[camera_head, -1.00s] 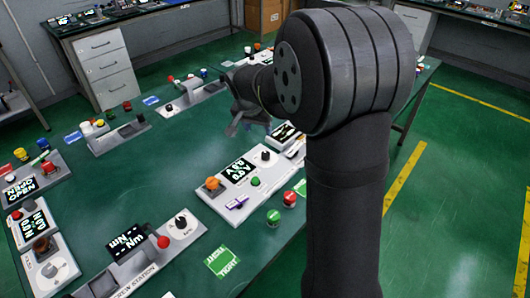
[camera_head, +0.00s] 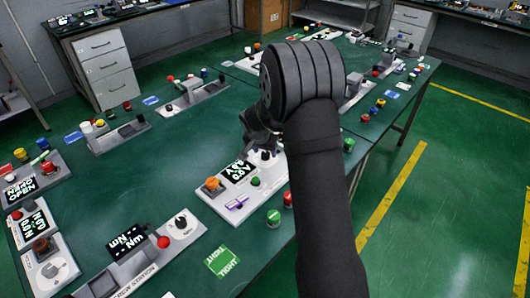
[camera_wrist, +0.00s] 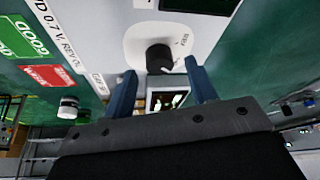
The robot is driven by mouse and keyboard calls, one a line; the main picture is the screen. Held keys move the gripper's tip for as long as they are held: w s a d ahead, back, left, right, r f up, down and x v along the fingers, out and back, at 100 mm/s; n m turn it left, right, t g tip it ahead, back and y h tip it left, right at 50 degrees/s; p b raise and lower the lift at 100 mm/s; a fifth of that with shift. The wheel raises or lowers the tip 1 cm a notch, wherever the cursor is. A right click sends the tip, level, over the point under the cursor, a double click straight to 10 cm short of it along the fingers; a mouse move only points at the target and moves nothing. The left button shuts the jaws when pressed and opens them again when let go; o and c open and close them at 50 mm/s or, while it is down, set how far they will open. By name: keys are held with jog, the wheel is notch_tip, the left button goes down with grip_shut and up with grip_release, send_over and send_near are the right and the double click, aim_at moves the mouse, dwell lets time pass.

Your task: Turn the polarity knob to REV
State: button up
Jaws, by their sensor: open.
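The polarity knob, a black round knob (camera_wrist: 159,58) on a white plate, shows in the wrist view on a grey panel. A pale mark is on its rim at the lower right; the small print beside it is too small to read. My gripper (camera_wrist: 161,84) is open, its two blue fingers on either side of and just below the knob in the picture. I cannot tell whether they touch it. In the head view, my gripper (camera_head: 262,142) is over the upper right end of the panel (camera_head: 215,193), partly hiding the knob (camera_head: 265,155).
The panel also carries an orange knob (camera_head: 212,184), a display (camera_head: 239,171) and a purple switch (camera_head: 237,202). Green (camera_head: 273,218) and red cylinders stand beside it. Other panels and a green card (camera_head: 222,262) lie on the green table, with bare table between them.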

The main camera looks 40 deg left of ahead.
jog(key=shift+x, duration=0.8)
jog(key=shift+c, duration=0.2)
jog(key=c, duration=0.9)
jog(key=shift+c, duration=0.2)
jog(key=shift+n, duration=0.3)
jog(key=n+y, duration=0.1)
jog(key=n, duration=0.2)
jog(key=n+g+y, duration=0.1)
jog(key=n, duration=0.2)
jog(key=shift+w+d+g, duration=0.15)
jog(key=shift+g, duration=0.15)
jog(key=n+g, duration=0.1)
jog(key=n, duration=0.3)
jog(key=shift+w+y, duration=0.1)
jog(key=shift+y, duration=0.3)
jog(key=shift+n+g, duration=0.8)
jog(key=shift+n, duration=0.7)
